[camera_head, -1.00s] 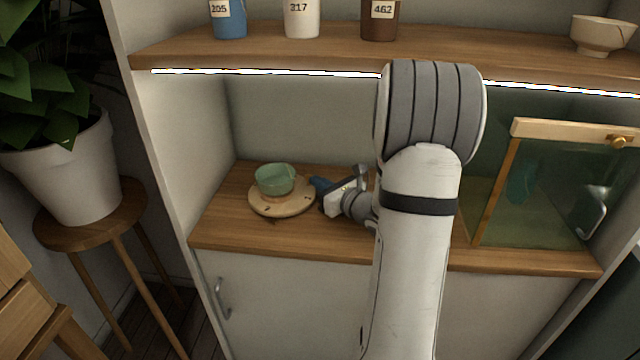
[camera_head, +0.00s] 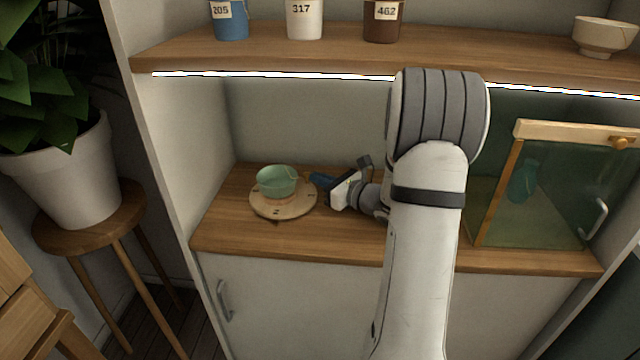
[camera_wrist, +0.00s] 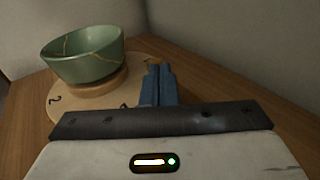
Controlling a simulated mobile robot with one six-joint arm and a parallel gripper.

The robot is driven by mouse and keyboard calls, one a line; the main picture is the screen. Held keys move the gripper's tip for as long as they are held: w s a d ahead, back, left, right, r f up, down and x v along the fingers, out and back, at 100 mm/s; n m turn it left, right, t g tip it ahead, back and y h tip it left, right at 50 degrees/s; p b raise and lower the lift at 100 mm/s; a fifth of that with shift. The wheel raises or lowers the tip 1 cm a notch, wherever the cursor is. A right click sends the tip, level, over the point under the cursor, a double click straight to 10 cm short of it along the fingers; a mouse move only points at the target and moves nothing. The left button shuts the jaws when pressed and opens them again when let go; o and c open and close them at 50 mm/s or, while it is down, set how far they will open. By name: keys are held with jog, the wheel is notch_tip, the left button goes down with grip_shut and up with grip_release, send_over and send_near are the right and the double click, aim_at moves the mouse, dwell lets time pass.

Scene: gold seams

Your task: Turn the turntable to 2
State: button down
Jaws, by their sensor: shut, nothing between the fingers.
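The turntable (camera_head: 298,208) is a round light-wood disc on the wooden counter, with small dark marks near its rim. One mark at its front looks like a 2 in the head view. A green bowl (camera_head: 277,180) with gold seams sits on a raised wooden centre; the bowl also shows in the wrist view (camera_wrist: 88,62). My gripper (camera_head: 316,179) is shut and empty at the turntable's right edge. In the wrist view its blue fingertips (camera_wrist: 157,76) are together beside the disc (camera_wrist: 120,93); I cannot tell whether they touch it. The marks under the gripper are hidden.
A glass-fronted cabinet (camera_head: 545,190) with a teal vessel (camera_head: 522,181) inside stands right of my arm. A shelf (camera_head: 180,46) with labelled containers (camera_head: 305,20) and a bowl (camera_head: 603,36) runs above. The counter left of the turntable is clear.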

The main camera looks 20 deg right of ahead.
jog(key=v, duration=0.4)
jog(key=d+p+v, duration=0.1)
jog(key=v, duration=0.9)
jog(key=shift+w+d+p, duration=0.2)
jog(key=shift+w+p, duration=0.2)
jog(key=s+a+r+n+g+y+p, duration=0.1)
jog(key=s+a+r+n+g+p, duration=0.3)
jog(key=a, duration=0.3)
jog(key=s+a+r+n+g+p, duration=0.2)
jog(key=a+r+n+g+p, duration=0.15)
jog(key=a+n, duration=0.35)
jog(key=s+a+r+n+g+y+p, duration=0.1)
jog(key=s+a+r+n+g+p, duration=0.3)
jog(key=a, duration=0.4)
jog(key=s+r+n+g+h+p, duration=0.1)
jog(key=s+r+n+h+p, duration=0.6)
jog(key=n, duration=0.8)
notch_tip(320, 180, up, 3)
jog(key=shift+s+r+n+h+p, duration=0.35)
jog(key=shift+s+h, duration=0.4)
jog(key=shift+h, duration=0.45)
jog(key=shift+f, duration=0.1)
